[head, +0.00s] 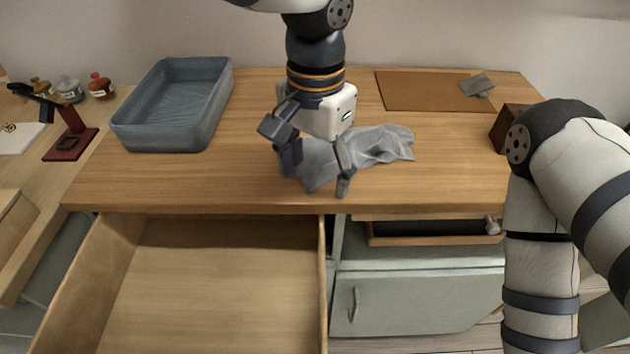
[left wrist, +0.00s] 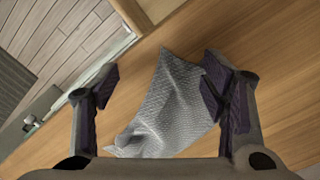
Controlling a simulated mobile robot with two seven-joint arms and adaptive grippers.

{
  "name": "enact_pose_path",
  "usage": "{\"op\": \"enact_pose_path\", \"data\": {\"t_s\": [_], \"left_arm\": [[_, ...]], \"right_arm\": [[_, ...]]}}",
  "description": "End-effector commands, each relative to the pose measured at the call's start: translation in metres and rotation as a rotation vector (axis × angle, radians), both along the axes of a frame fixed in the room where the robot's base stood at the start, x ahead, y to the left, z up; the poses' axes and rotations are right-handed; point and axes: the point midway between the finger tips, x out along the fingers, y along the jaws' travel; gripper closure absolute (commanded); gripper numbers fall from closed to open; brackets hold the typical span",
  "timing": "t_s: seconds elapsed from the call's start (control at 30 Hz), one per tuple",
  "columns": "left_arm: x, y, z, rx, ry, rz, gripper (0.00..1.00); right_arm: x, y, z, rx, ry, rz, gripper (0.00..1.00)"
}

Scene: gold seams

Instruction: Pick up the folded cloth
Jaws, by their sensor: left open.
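A grey cloth (head: 380,146) lies rumpled on the wooden worktop, near its front edge. My left gripper (head: 316,172) points down over the cloth's left end, fingers spread wide, with cloth between and behind them. In the left wrist view the woven cloth (left wrist: 172,105) lies between the two open fingers of the left gripper (left wrist: 158,80), closer to the right finger. I cannot tell whether the fingertips touch the cloth or the worktop. My right arm shows at the right, but its gripper is out of view.
A blue-grey tray (head: 170,105) stands at the back left. A brown mat (head: 420,92) with a small grey flat piece (head: 476,85) lies at the back right, near a dark wooden block (head: 506,128). An open, empty drawer (head: 220,290) juts out below. The worktop's left front is clear.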

Motion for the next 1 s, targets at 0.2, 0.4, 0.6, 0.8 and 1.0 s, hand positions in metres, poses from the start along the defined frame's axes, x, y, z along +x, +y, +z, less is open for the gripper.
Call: {"op": "enact_pose_path", "data": {"t_s": [0.2,0.4,0.6,0.8,1.0], "left_arm": [[0.0,0.0,-0.007,-0.001,-0.008,0.001,0.33],[0.0,0.0,-0.008,-0.001,-0.008,0.001,0.33],[0.0,0.0,-0.01,0.0,-0.007,0.001,0.33],[0.0,0.0,-0.018,0.0,-0.007,0.0,0.33],[0.0,0.0,-0.017,-0.001,-0.007,0.0,0.56]], "right_arm": [[0.003,0.0,0.003,0.0,-0.011,0.0,0.2],[0.003,0.0,0.003,0.0,-0.011,0.0,0.2],[0.003,0.0,0.003,0.0,-0.011,0.0,0.2],[0.003,0.0,0.003,0.0,-0.011,0.0,0.2],[0.003,0.0,0.003,0.0,-0.01,0.0,0.2]]}}
